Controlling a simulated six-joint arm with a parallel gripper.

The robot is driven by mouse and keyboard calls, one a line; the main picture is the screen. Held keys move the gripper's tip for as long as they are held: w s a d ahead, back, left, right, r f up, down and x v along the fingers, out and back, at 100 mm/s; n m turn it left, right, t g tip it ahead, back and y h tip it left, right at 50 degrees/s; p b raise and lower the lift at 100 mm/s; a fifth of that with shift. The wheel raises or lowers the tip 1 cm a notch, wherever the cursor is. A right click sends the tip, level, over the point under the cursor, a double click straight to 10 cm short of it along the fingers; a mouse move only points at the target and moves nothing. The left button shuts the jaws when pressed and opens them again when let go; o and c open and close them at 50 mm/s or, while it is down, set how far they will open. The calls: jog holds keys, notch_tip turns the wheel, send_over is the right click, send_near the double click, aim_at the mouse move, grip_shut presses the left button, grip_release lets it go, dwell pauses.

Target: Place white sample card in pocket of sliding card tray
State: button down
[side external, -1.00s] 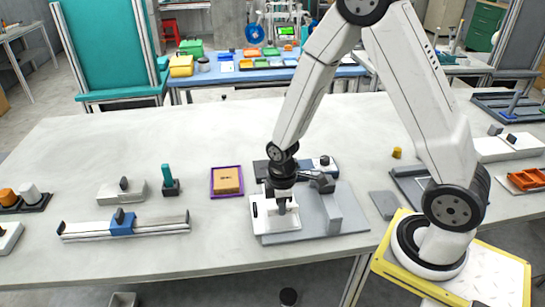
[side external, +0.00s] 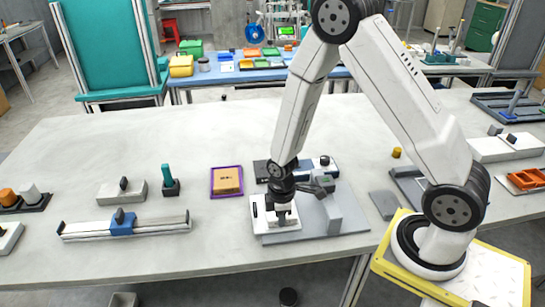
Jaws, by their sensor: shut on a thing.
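A white tray (side external: 259,223) lies at the left end of a flat grey base plate (side external: 344,238), near the front edge of the table. My gripper (side external: 283,221) points straight down over this tray, with its fingertips low at the tray's surface. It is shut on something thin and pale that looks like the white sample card. The card blends with the white tray, and its outline is too small to make out. I cannot tell whether it touches the pocket, which is partly hidden by the fingers.
A raised grey block (side external: 333,216) stands on the base plate right of my gripper. A dark blue device (side external: 322,167) sits behind. A purple tray with an orange-brown block (side external: 227,180) is to the left. A rail with a blue slider (side external: 122,223) lies farther left. The back left tabletop is clear.

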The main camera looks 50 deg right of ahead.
jog(key=shift+f, duration=0.15)
jog(key=c, duration=0.7)
grip_release()
jog(key=shift+o, duration=0.2)
notch_tip(320, 180, up, 12)
jog(key=shift+r, duration=0.2)
dwell(0.3)
dwell(0.5)
